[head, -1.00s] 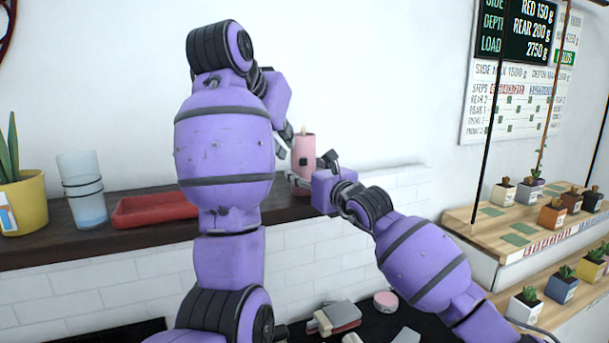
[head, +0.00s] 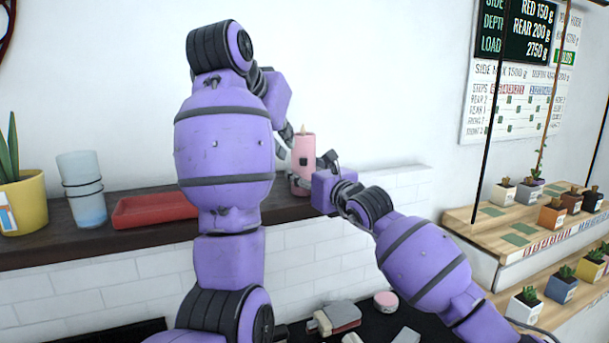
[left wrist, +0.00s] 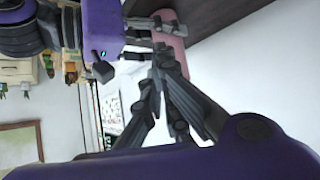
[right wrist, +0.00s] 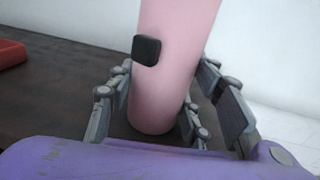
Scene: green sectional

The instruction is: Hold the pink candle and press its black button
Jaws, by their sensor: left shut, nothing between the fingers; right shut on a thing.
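The pink candle (head: 303,148) stands upright on the dark shelf against the wall. Its square black button (right wrist: 147,50) faces out on the candle's side and also shows in the head view (head: 303,161). My right gripper (right wrist: 165,85) is shut on the candle's lower part, with fingers on both sides of it, below the button. My left gripper (left wrist: 158,58) is shut and empty, its tips close to the candle (left wrist: 171,22); whether they touch it I cannot tell. In the head view the left arm partly hides the left fingers.
A red tray (head: 155,210), stacked cups (head: 84,190) and a yellow plant pot (head: 24,203) stand on the shelf (head: 120,240) to the left. Small potted plants sit on a wooden stand (head: 480,222) at right. Several small items lie on the dark surface below.

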